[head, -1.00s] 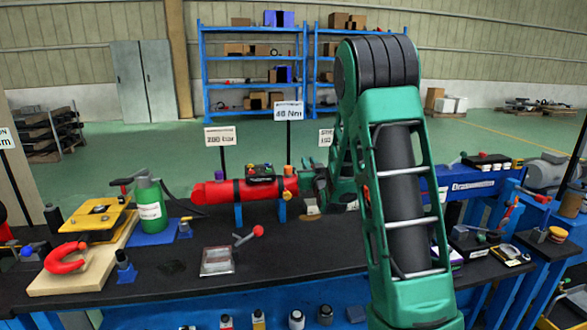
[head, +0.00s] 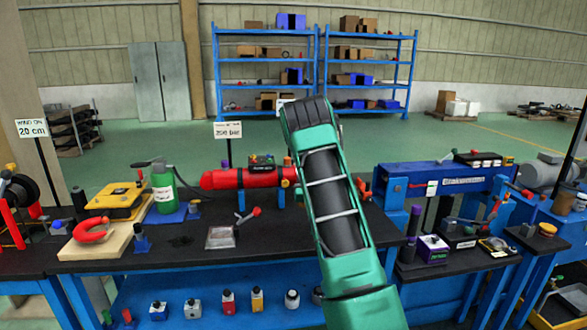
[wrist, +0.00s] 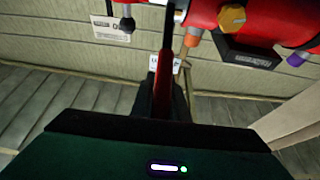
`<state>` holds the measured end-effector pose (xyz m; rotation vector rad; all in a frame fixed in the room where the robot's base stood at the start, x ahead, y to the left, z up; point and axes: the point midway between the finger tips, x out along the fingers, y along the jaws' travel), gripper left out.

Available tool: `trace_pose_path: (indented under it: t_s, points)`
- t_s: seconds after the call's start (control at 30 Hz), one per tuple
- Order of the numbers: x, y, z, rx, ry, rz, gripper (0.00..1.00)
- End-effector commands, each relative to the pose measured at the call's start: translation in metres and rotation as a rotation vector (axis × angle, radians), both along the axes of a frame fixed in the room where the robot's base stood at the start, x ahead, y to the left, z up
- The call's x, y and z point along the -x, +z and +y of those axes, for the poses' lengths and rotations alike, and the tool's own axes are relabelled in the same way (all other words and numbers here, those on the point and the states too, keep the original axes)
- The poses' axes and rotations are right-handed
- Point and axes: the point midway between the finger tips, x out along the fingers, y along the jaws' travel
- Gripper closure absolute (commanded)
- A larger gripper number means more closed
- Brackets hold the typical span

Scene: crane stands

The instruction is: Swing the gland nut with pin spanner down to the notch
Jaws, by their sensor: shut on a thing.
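The red cylinder (head: 238,178) lies level on blue supports on the dark bench in the head view. Its right end is hidden behind my green arm. The wrist view shows the cylinder's red body (wrist: 255,14) at top right, with a brass hex fitting on it. My gripper (wrist: 165,98) is shut on a slim red bar, the pin spanner's handle (wrist: 164,82), which runs up toward the picture's top beside the cylinder. The gland nut and the spanner's pin end are not clear at the top edge. I cannot make out the notch. My gripper is hidden in the head view.
A green bottle-shaped jack (head: 163,188), a yellow unit (head: 118,200) and a small clear tray (head: 221,237) stand left on the bench. A 200 bar sign (head: 228,130) stands behind the cylinder. A blue machine (head: 440,185) stands right. The bench front between tray and jack is fairly clear.

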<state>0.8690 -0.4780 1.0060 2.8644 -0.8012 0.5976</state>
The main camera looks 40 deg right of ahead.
Motion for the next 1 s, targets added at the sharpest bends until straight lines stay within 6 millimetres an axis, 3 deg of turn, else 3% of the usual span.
trace_pose_path:
  t_s: [0.37,0.4,0.47,0.8,1.0]
  points:
    - [0.006,-0.003,-0.006,0.004,-0.009,-0.004,1.0]
    - [0.006,-0.003,-0.007,0.004,-0.01,-0.005,0.81]
    - [0.007,-0.002,-0.008,0.004,-0.01,-0.005,0.67]
    - [0.01,-0.002,-0.012,0.006,-0.016,-0.005,0.67]
    - [0.018,-0.012,-0.003,0.004,-0.019,-0.004,0.67]
